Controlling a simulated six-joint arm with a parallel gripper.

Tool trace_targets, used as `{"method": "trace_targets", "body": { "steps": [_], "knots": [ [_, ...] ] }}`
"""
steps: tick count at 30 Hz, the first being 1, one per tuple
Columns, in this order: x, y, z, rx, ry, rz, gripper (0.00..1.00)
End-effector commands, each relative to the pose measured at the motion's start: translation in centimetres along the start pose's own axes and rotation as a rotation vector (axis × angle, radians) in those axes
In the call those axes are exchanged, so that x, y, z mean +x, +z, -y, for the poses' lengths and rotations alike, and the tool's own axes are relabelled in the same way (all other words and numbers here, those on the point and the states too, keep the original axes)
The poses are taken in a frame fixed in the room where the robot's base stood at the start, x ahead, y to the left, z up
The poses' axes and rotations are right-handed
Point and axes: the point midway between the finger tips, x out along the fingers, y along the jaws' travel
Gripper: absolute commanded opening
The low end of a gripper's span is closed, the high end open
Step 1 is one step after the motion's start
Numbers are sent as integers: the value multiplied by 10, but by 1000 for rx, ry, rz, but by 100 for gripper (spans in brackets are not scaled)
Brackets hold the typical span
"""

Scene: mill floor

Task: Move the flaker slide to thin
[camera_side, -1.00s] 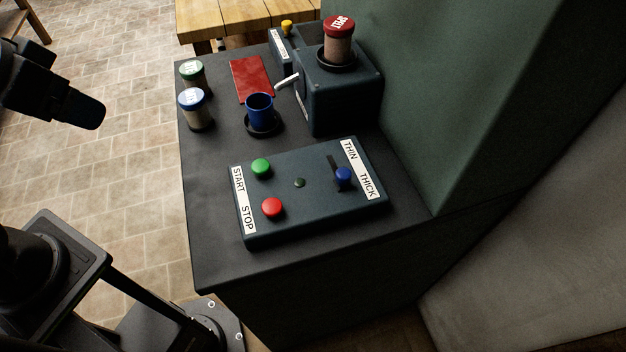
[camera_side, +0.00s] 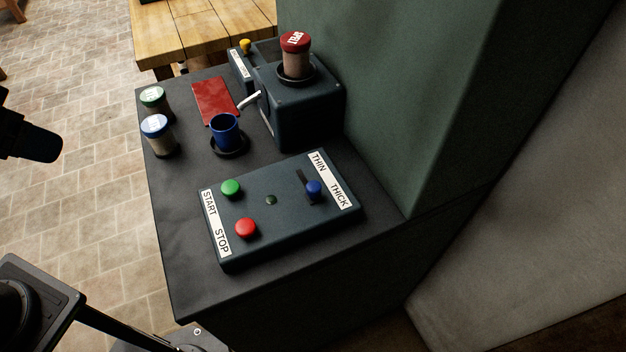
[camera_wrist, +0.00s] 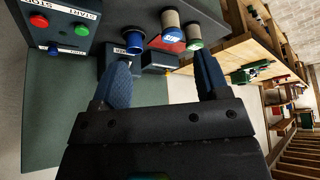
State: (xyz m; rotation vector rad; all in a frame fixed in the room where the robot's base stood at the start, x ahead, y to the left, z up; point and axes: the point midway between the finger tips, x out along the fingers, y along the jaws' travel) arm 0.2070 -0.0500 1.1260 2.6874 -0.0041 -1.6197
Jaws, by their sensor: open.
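The flaker slide is a blue knob (camera_side: 314,188) in a short dark slot on the control panel (camera_side: 285,225). In the side view it sits at the near end of the slot, beside the word THICK on the label (camera_side: 331,180). The word THIN is by the far end, where the slot is empty. In the wrist view the blue knob (camera_wrist: 52,50) shows at the upper left. In the side view a dark part of my arm shows at the left edge.
The panel also carries a green button (camera_side: 231,188) and a red button (camera_side: 246,228). Beyond it stand a blue cup (camera_side: 225,132), two lidded jars, a red pad (camera_side: 216,101) and a dark machine (camera_side: 300,110) with a red-lidded jar. A tall green wall rises at the right.

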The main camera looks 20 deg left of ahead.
Motion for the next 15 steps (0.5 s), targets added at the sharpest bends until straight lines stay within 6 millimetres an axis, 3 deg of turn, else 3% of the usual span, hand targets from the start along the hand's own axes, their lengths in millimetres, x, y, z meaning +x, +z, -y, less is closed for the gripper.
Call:
{"method": "trace_targets", "body": {
  "steps": [5,8,15],
  "knots": [
    [-7,-39,-22,0,36,64,53],
    [-9,-72,-46,-3,59,122,53],
    [7,-134,-126,-9,79,262,53]
  ]
}}
